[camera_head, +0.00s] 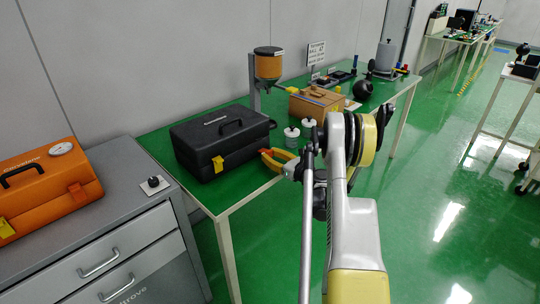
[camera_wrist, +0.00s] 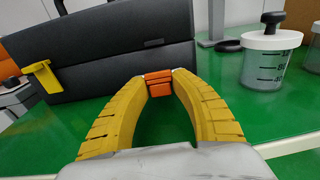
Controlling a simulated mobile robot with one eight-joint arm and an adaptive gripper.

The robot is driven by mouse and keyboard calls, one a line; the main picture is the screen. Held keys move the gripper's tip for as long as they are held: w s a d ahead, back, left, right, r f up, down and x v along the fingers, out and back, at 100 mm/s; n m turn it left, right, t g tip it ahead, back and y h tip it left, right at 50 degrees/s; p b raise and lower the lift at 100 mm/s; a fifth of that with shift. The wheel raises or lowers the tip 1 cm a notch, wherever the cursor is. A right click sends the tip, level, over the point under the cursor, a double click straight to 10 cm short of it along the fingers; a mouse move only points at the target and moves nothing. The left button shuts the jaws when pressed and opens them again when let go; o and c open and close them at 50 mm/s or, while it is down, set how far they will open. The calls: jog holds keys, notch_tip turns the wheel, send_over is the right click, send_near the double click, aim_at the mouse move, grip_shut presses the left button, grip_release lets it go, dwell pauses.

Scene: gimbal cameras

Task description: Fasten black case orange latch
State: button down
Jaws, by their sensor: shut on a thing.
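The black case (camera_head: 215,140) stands closed on the green table, its handle on top. In the wrist view the case (camera_wrist: 110,50) fills the upper left, with a yellow latch (camera_wrist: 38,78) on the left of its front. My gripper (camera_head: 264,152) is at the right end of the case's front. In the wrist view the yellow fingers of my gripper (camera_wrist: 159,77) close around the small orange latch (camera_wrist: 159,87), near the case's lower right front. The fingers partly hide the latch; I cannot tell whether it is fastened.
White-lidded containers (camera_head: 291,136) stand just right of the case; one clear graduated jar (camera_wrist: 270,62) shows close in the wrist view. A brown box (camera_head: 316,104) and an orange hopper (camera_head: 268,62) are farther back. An orange toolbox (camera_head: 45,190) sits on the grey cabinet at left.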

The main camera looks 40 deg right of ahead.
aim_at(268, 152)
notch_tip(268, 152, up, 2)
jog(key=g+p, duration=0.3)
jog(key=shift+w+r, duration=0.1)
jog(key=shift+w, duration=0.05)
jog(key=g+p, duration=0.1)
jog(key=r+g+p, duration=0.1)
jog(key=p, duration=0.1)
jog(key=shift+w+a+r+g, duration=0.1)
jog(key=shift+w+g, duration=0.2)
jog(key=g+p, duration=0.1)
jog(key=w+r+g+p, duration=0.1)
jog(key=g, duration=0.1)
jog(key=shift+h+p, duration=0.3)
jog(key=shift+p, duration=0.05)
jog(key=shift+w+r+g+p, duration=0.1)
jog(key=shift+w+g+p, duration=0.25)
jog(key=shift+g, duration=0.4)
jog(key=shift+w+r+g+p, duration=0.1)
jog(key=shift+g+p, duration=0.3)
jog(key=shift+g, duration=0.35)
jog(key=shift+f, duration=0.1)
jog(key=c, duration=1.2)
grip_release()
